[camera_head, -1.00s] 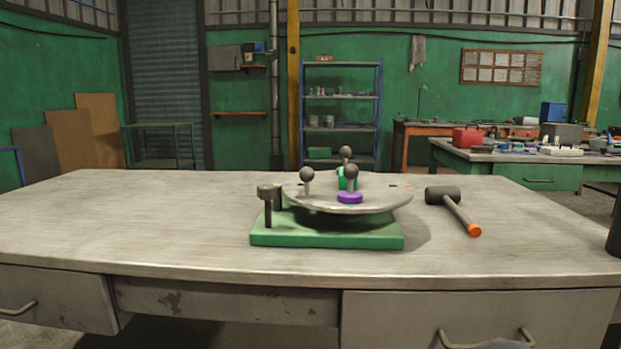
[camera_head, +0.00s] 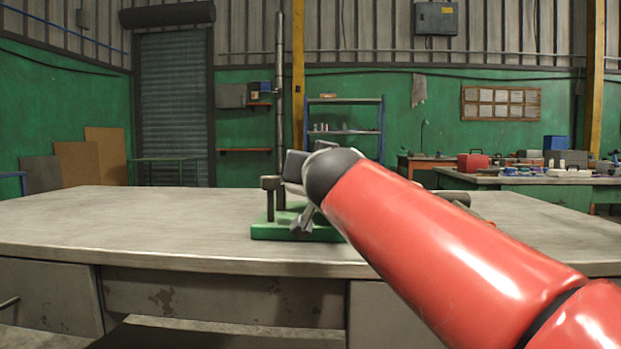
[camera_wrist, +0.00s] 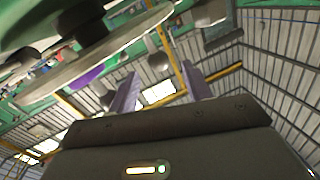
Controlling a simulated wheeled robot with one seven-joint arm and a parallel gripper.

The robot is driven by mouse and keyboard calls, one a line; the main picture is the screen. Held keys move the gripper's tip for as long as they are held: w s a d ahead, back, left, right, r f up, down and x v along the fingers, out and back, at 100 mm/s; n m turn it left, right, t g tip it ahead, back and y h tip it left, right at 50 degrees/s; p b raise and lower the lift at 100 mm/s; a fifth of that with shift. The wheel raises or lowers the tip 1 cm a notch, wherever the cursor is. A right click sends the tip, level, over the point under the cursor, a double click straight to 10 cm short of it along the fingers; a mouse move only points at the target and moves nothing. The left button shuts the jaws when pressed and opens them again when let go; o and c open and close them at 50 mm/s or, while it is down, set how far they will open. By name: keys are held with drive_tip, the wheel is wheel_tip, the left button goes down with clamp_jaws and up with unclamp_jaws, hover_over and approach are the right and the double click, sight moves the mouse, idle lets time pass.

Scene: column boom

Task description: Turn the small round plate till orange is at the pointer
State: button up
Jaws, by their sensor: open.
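The round plate is mostly hidden behind my red arm in the head view. In the wrist view the grey plate (camera_wrist: 95,65) fills the upper left, seen edge-on, with a purple patch (camera_wrist: 88,76) by its rim. Its green base (camera_head: 272,232) and the dark upright post (camera_head: 270,188) at the left show in the head view. My gripper (camera_wrist: 160,85) is open, close beside the plate. A round grey knob (camera_wrist: 158,61) appears between its fingers in the wrist view; I cannot tell whether they touch it. No orange mark can be made out on the plate.
The grey workbench (camera_head: 130,225) is bare to the left of the base. The mallet seen earlier on the right is almost wholly hidden behind my arm. Shelves and another bench stand well behind.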

drive_tip(key=w+p, duration=0.1)
drive_tip(key=w, duration=0.1)
drive_tip(key=w+p, duration=0.1)
drive_tip(key=w, duration=0.2)
drive_tip(key=w+a+p, duration=0.1)
drive_tip(key=w, duration=0.1)
drive_tip(key=shift+w, duration=0.35)
clamp_jaws()
